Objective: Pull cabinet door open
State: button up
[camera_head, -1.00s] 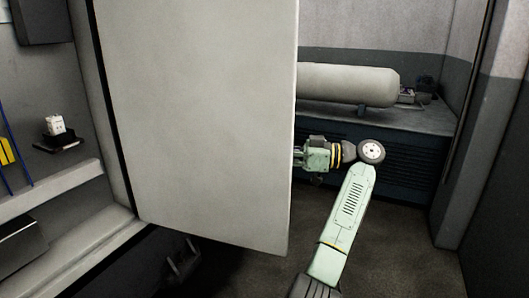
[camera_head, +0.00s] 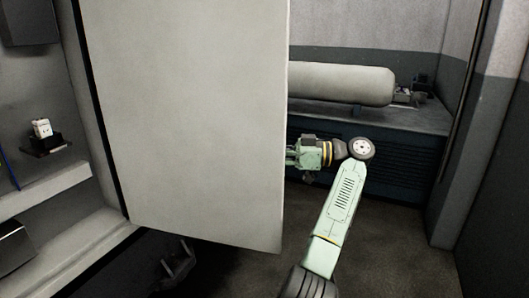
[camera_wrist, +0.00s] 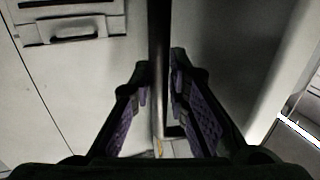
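The cabinet door (camera_head: 185,120) is a large plain pale panel filling the left middle of the head view, standing swung out from the frame. My gripper (camera_head: 290,156) is at the door's right edge, and its fingertips are hidden behind the panel. In the wrist view, the two dark fingers with purple pads (camera_wrist: 158,85) lie one on each side of a dark upright bar, the door handle (camera_wrist: 158,35). The tips are close against the bar and look shut on it, though contact is hard to make out.
Left of the door are shelves (camera_head: 60,190) with a small white device (camera_head: 41,128). Behind my arm, a pale cylindrical tank (camera_head: 345,83) lies on a dark bench (camera_head: 415,118). Grey walls close off the right. Floor (camera_head: 390,240) is clear at the lower right.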

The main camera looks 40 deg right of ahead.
jog(key=shift+o, duration=0.2)
jog(key=v, duration=0.7)
jog(key=shift+d, duration=0.25)
jog(key=shift+s, duration=0.15)
